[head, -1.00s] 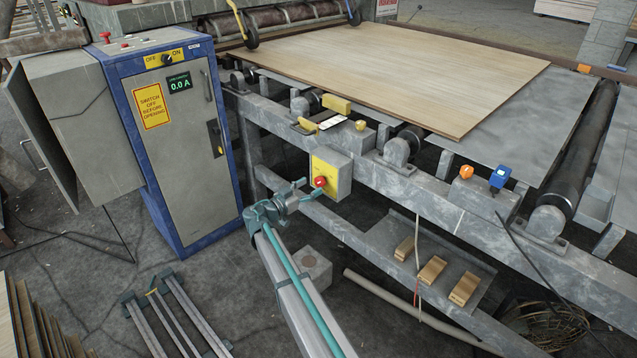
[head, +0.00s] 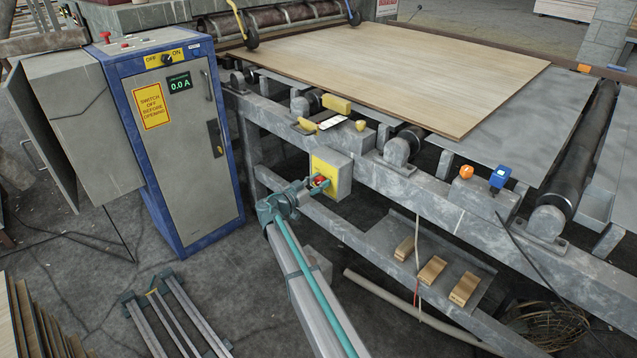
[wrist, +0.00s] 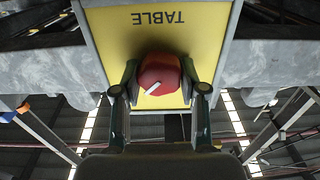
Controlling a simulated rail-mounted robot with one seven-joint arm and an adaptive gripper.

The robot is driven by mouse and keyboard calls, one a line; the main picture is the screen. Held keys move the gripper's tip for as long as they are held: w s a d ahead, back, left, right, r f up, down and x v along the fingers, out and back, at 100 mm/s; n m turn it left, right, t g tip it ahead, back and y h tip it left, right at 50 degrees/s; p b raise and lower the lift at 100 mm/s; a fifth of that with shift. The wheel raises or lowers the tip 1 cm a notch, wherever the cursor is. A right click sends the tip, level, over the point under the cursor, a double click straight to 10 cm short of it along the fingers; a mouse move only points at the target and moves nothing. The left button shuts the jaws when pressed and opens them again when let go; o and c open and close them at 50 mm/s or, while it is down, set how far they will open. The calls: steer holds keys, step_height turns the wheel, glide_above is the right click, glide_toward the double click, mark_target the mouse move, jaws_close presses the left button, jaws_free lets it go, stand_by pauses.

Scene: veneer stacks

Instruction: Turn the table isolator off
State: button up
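The table isolator is a grey box with a yellow face (head: 325,169) on the side of the machine frame. In the wrist view its yellow plate (wrist: 215,25) reads TABLE, upside down. Its red knob (wrist: 160,78) has a short white mark lying at a slant; the knob also shows in the head view (head: 321,182). My gripper (wrist: 159,72) is at the isolator, with one finger on each side of the knob. The fingers look shut on it, with little or no gap. The fingers hide part of the knob's sides.
A blue-edged cabinet (head: 190,165) with an OFF/ON switch and a 0.0 A display stands left. A veneer sheet (head: 400,75) lies on the roller table. A lower shelf (head: 375,240) holds wooden blocks. A metal rack (head: 165,315) lies on the floor.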

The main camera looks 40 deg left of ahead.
steer(key=shift+c, duration=1)
steer(key=shift+n, duration=0.3)
steer(key=n+b, duration=0.2)
steer(key=shift+f+n, duration=0.15)
steer(key=shift+n, duration=0.15)
steer(key=n, duration=0.5)
steer(key=shift+a+b, duration=0.15)
steer(key=shift+b, duration=0.15)
steer(key=n+p, duration=0.1)
steer(key=n, duration=0.4)
steer(key=shift+n, duration=0.4)
steer(key=shift+f+n+p, duration=0.1)
steer(key=shift+n+p, duration=0.8)
steer(key=shift+n, duration=1.1)
